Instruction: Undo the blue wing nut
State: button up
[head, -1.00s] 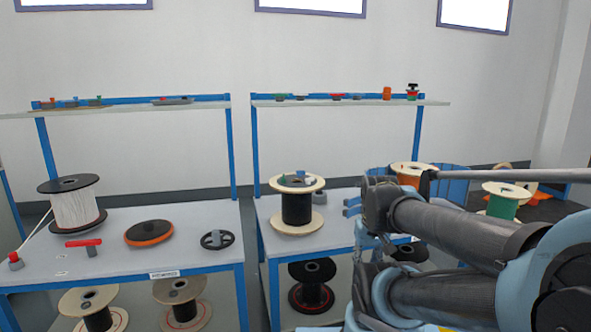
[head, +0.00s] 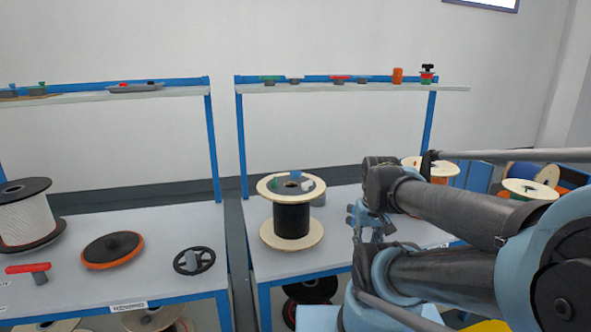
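A small blue piece (head: 296,174), too small to make out as a wing nut, shows on top of the black spool with pale wooden flanges (head: 291,219) on the right-hand table. A green piece (head: 275,183) and a white piece (head: 307,182) lie on the same top flange. Another small blue-topped part (head: 13,86) is on the left shelf. My gripper (head: 368,224) is in front of the right-hand table, to the right of the black spool and apart from it in the picture. Its fingers are small and partly hidden by my arm, so its opening is unclear.
The left table (head: 175,223) holds a white cable spool (head: 25,220), an orange-edged black disc (head: 112,250), a black handwheel (head: 194,261) and a red-handled part (head: 28,268). A gap separates the tables. Shelves (head: 350,87) with small parts run above. More spools stand at right.

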notch_tip(320, 180, up, 28)
jog(key=m+g, duration=0.2)
jog(key=m, duration=2.2)
send_over(296, 175)
jog(key=f, duration=1.7)
jog(key=shift+w, duration=0.3)
jog(key=shift+r, duration=0.1)
grip_shut()
